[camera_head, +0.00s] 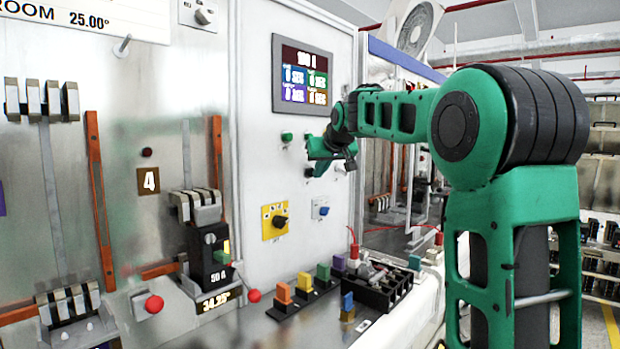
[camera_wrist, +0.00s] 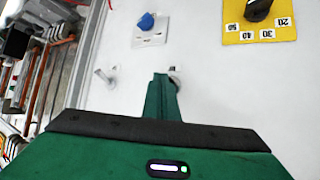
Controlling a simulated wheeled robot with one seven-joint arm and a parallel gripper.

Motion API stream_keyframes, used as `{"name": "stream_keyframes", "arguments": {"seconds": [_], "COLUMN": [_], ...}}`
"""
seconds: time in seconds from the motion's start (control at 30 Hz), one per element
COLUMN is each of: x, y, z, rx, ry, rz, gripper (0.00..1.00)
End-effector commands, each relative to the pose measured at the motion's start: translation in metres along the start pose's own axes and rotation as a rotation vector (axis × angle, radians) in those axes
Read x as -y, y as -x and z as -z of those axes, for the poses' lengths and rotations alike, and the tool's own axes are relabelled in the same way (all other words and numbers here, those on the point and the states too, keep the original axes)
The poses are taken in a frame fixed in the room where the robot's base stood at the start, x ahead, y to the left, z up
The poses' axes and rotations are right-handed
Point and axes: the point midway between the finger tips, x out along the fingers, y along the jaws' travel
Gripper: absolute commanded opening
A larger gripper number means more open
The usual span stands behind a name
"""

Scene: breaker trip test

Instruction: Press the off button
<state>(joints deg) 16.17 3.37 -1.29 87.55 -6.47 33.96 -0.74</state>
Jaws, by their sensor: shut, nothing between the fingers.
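No label reading "off" is legible, so I cannot tell for certain which control is the off button. On the white panel, a green button (camera_head: 287,137) shows left of my gripper (camera_head: 319,166). A small dark button (camera_head: 308,173) sits right by the fingertips. In the wrist view, my gripper (camera_wrist: 162,78) is shut and empty, pointing at the panel. A round grey-rimmed control (camera_wrist: 174,73) is partly hidden behind its tips. I cannot tell whether the tips touch it.
A metal toggle (camera_wrist: 106,76) stands out beside the fingers. The yellow dial plate (camera_head: 274,221) and blue switch (camera_head: 320,207) lie below my gripper. A lit display (camera_head: 302,76) is above. Coloured plugs and a black terminal block (camera_head: 376,288) stand on the ledge.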

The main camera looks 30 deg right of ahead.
Motion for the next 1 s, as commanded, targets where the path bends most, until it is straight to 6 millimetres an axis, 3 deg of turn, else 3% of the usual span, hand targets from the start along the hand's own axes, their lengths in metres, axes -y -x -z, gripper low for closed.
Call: {"name": "stream_keyframes", "arguments": {"seconds": [0.67, 1.0], "x": [-0.008, -0.022], "y": [0.011, 0.030], "z": [-0.008, -0.021], "rx": [0.001, 0.000], "ry": [0.000, -0.001], "rz": [0.000, -0.002], "gripper": [0.00, 0.00]}}
